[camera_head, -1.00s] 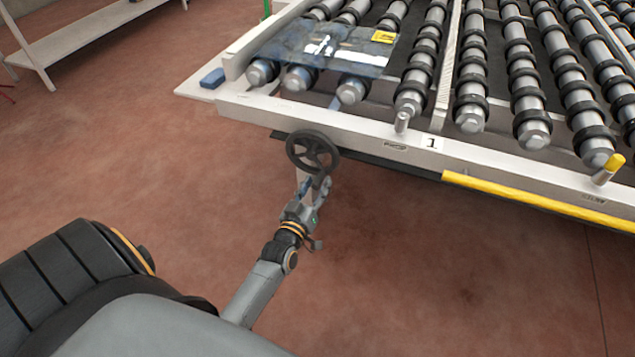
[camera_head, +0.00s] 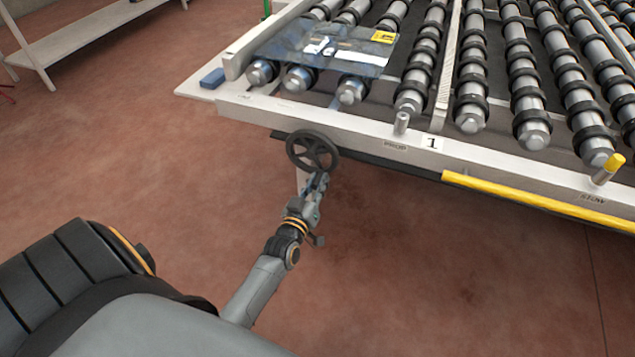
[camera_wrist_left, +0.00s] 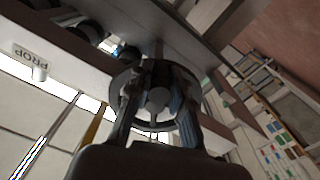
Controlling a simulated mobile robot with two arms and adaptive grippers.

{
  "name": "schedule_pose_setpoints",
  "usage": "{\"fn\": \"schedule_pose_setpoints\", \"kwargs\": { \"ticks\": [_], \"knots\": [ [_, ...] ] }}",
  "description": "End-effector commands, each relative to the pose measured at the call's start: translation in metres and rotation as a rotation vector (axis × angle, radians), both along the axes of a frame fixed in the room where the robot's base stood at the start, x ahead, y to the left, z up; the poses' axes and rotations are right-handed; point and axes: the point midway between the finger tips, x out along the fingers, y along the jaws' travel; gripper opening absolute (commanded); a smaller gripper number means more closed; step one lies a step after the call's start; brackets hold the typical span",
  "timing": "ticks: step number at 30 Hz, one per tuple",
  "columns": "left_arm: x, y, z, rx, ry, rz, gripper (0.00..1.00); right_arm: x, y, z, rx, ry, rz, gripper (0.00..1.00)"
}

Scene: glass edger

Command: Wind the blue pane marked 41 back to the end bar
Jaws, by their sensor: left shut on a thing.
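A bluish see-through pane (camera_head: 345,58) lies on the rollers at the upper left of the conveyor, with a yellow label (camera_head: 383,37) at its far right corner. I cannot read its number. A pale bar (camera_head: 272,38) runs along the pane's left side; I cannot tell whether they touch. A black spoked handwheel (camera_head: 312,150) sits below the front rail. In the left wrist view the handwheel (camera_wrist_left: 188,78) shows between and behind my fingers (camera_wrist_left: 158,105). My right gripper is out of view.
The pale front rail (camera_head: 300,117) carries a plate "1" (camera_head: 432,142) and a yellow strip (camera_head: 540,200). A blue block (camera_head: 212,78) lies on the corner ledge. A peg (camera_head: 401,122) stands on the rail. The red floor around my arm is clear.

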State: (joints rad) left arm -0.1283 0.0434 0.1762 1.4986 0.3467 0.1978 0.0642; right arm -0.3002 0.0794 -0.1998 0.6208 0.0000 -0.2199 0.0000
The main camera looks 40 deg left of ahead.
Motion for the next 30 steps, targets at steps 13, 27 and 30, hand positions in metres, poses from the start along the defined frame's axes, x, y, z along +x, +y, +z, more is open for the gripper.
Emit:
{"fn": "schedule_pose_setpoints", "kwargs": {
  "ticks": [13,27,30],
  "knots": [
    [0.003,-0.012,0.011,-0.217,-0.053,-0.001,0.00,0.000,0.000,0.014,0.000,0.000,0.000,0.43],
    [0.007,-0.028,0.036,-0.650,-0.158,-0.001,0.00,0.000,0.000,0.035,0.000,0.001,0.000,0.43],
    [0.008,-0.030,0.042,-0.741,-0.181,-0.002,0.00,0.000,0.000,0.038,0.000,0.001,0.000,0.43]
  ]
}}
